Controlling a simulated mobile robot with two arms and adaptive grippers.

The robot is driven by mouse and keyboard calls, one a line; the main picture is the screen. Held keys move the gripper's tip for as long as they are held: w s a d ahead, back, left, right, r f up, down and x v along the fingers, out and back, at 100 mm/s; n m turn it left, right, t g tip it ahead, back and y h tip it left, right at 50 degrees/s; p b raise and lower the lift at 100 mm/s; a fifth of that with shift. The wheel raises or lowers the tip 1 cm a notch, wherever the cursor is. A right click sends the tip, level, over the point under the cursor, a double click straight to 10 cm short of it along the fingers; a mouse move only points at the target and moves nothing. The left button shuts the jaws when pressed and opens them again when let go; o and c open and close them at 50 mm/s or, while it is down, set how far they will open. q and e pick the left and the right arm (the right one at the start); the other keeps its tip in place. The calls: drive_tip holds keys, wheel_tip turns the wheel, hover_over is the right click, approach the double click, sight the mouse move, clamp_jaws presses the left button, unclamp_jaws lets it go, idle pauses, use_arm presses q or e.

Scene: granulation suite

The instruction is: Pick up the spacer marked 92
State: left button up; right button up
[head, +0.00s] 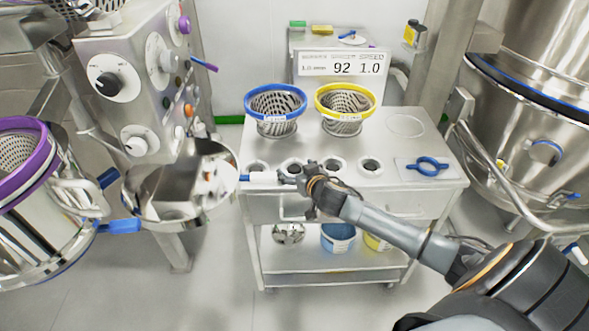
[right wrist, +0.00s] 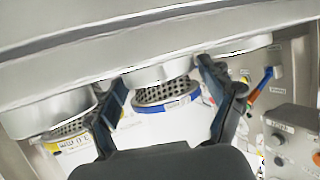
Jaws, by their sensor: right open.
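Several steel ring-shaped spacers stand in a row along the front of the steel table; I see a left one (head: 257,167), one beside my gripper (head: 293,163), a third (head: 334,165) and a right one (head: 370,166). No number on them is legible. My right gripper (head: 300,175) is at the table's front edge, close to the second spacer from the left. In the right wrist view, which looks upside down, its open fingers (right wrist: 162,76) reach either side of a steel ring (right wrist: 160,74); contact is not visible. Another ring (right wrist: 50,112) lies left. My left gripper is not in view.
A sign (head: 343,66) reads 92 and 1.0. Blue-rimmed (head: 275,103) and yellow-rimmed (head: 345,100) perforated screens stand behind the spacers. A blue tool (head: 427,166) lies at right on the steel table (head: 400,183). A control panel (head: 135,85) stands left, a large steel vessel (head: 535,110) right.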

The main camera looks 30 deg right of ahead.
drive_tip(key=c, duration=1)
